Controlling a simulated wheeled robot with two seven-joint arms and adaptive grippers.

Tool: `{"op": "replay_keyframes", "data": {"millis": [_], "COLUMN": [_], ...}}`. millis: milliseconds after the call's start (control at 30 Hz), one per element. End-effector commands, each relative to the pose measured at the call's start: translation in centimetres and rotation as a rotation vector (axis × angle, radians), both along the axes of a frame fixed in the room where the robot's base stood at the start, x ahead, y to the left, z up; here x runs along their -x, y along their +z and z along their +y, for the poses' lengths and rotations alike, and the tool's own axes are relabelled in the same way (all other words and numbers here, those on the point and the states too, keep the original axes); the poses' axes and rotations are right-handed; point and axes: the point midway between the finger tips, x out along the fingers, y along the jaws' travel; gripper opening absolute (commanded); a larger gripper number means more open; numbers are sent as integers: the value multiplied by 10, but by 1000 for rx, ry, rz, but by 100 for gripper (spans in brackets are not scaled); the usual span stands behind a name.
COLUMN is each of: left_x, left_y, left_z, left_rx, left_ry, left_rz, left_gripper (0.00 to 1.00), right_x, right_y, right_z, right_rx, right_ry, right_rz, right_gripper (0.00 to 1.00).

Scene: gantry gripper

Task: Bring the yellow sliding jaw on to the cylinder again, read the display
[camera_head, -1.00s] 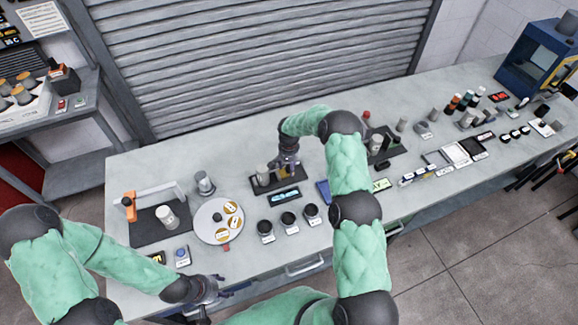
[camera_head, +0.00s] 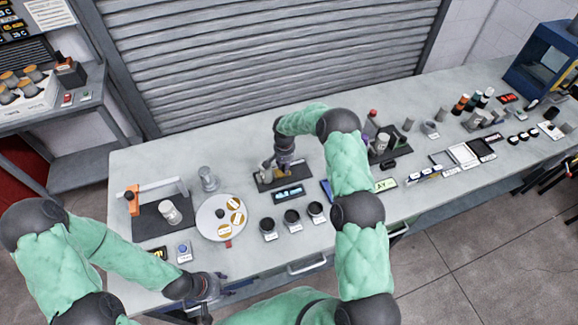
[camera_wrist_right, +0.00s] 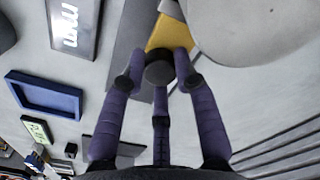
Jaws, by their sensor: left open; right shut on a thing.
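The gauge's dark base (camera_head: 270,184) stands at the middle of the bench with the grey cylinder (camera_head: 264,171) on it. My right gripper (camera_head: 284,166) is just right of the cylinder. In the right wrist view its purple fingers (camera_wrist_right: 160,72) are shut around the dark knob of the yellow sliding jaw (camera_wrist_right: 172,34). The jaw's far end meets the outline of the large grey cylinder (camera_wrist_right: 250,28); I cannot tell touching from a narrow gap. The display (camera_head: 289,192) is lit, its digits too small to read; the wrist view shows only its "mm" end (camera_wrist_right: 72,25). My left gripper (camera_head: 216,290) is open and empty at the front edge.
A white round plate (camera_head: 221,218) with yellow discs is left of the gauge. Several dark cups (camera_head: 292,218) stand in front. A blue tray (camera_wrist_right: 44,94) lies beside the display. An orange-handled device (camera_head: 132,200) is further left.

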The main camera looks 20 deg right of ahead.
Motion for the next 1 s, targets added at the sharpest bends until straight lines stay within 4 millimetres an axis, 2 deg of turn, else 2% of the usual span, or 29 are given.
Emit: {"op": "replay_keyframes", "data": {"millis": [100,133,200,533,667,1000], "left_x": [0,0,0,0,0,0], "left_y": [1,1,1,1,1,1], "left_z": [0,0,0,0,0,0], "left_rx": [0,0,0,0,0,0], "left_ry": [0,0,0,0,0,0], "left_rz": [0,0,0,-1,-1,0], "left_gripper": [54,54,54,54,54,54], "right_x": [-1,-1,-1,-1,-1,-1], "right_y": [1,1,1,1,10,74], "right_z": [0,0,0,0,-1,-1], "right_rx": [-1,-1,-1,0,0,0], "right_ry": [-1,-1,-1,0,0,0], "right_rz": [-4,-4,-4,-1,-2,-5], "right_gripper": [0,39,54,54,54,54]}}
